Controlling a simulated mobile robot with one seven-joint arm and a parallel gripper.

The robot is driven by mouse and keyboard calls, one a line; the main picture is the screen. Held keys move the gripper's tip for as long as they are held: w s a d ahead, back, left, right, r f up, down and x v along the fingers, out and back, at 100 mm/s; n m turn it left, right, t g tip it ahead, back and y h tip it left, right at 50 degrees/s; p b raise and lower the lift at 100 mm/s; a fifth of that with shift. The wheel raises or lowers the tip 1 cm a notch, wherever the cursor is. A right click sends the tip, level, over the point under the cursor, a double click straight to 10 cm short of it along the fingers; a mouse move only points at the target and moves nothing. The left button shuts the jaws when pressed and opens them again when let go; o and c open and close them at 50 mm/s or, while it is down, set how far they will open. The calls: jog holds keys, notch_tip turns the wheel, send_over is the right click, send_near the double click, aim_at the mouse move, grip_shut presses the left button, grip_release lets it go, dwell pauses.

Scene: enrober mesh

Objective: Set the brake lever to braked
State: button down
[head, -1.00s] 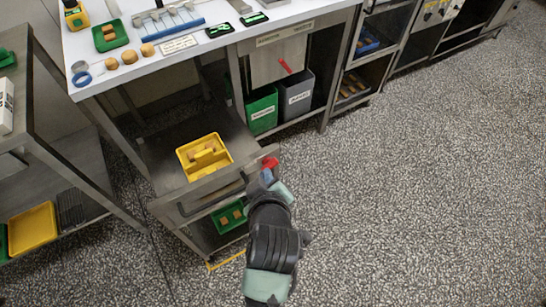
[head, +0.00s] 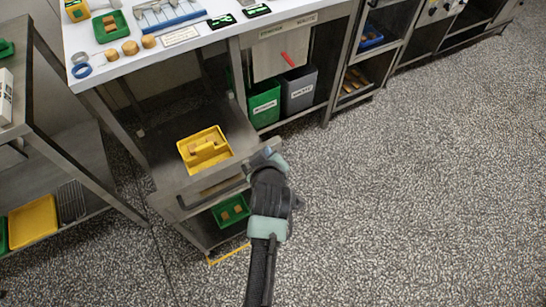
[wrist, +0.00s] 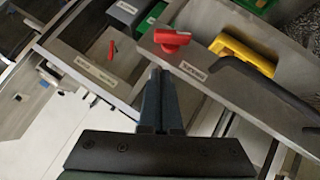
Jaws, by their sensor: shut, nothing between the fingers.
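The red brake lever (wrist: 172,39) shows in the wrist view at the corner of the steel cart, above a small white label (wrist: 193,70) too blurred to read. It lies across the top of the cart's front panel. My gripper (wrist: 156,74) is shut and empty, its fingertips just short of the lever in the picture; I cannot tell whether they touch. In the head view my gripper (head: 264,158) is at the cart's right front corner and hides the lever.
The steel cart (head: 165,173) carries a yellow caddy (head: 205,149) on top and a green tray (head: 231,211) below. A dark handle (wrist: 265,85) runs along its front. A white-topped bench (head: 215,43) with green and grey bins (head: 263,104) stands behind. The floor at right is clear.

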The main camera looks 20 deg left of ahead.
jog(key=shift+w+d+f, duration=0.2)
jog(key=shift+w+f, duration=0.05)
jog(key=shift+f, duration=0.35)
jog(key=shift+w+d+f, duration=0.2)
jog(key=shift+w+f, duration=0.05)
jog(key=shift+f, duration=0.3)
jog(key=shift+w+d+f, duration=0.2)
jog(key=shift+w+f, duration=0.05)
jog(key=shift+f, duration=0.35)
